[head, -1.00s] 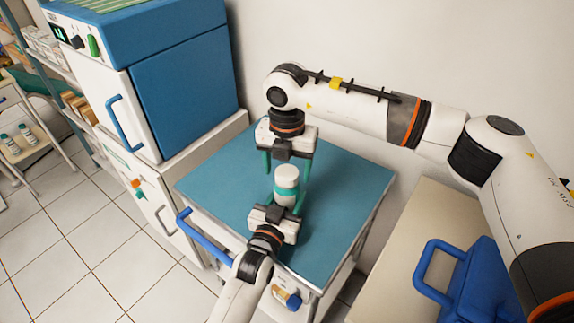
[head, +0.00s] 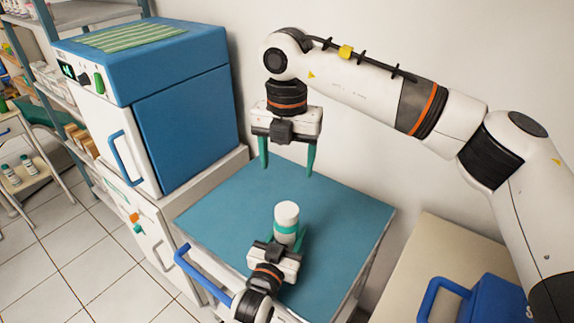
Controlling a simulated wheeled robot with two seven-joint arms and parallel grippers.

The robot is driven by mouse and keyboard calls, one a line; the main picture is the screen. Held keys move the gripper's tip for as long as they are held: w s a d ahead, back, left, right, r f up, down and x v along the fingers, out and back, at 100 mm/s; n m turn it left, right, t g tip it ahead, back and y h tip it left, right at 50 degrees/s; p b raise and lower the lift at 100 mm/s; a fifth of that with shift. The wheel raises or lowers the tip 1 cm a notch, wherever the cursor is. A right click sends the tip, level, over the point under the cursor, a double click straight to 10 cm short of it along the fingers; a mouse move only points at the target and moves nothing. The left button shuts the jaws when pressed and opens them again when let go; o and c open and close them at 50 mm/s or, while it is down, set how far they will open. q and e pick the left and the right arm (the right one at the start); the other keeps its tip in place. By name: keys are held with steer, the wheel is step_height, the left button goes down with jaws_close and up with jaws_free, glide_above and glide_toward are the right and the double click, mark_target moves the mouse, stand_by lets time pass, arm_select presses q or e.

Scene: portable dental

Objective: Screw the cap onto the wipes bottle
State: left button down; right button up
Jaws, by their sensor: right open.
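The wipes bottle (head: 286,232) is white with a green band and stands upright on the blue tabletop. The white cap (head: 287,211) sits on top of it; whether it is fully tight cannot be seen. My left gripper (head: 287,241) is low on the near side of the bottle, its fingers around the bottle's lower part. The near finger is partly hidden. My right gripper (head: 288,170) is above and behind the bottle, pointing down. Its green fingers are spread wide, empty and clear of the cap.
The blue-topped cart (head: 340,200) is otherwise bare. A blue and white cabinet unit (head: 180,90) stands to the left. A beige surface with a blue case (head: 480,300) is at the right. A white wall is behind the cart. A shelf and a side table with small bottles are at far left.

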arm_select(q)
steer(key=c, duration=0.6)
jaws_free()
steer(key=shift+o, duration=0.2)
steer(key=v, duration=1.2)
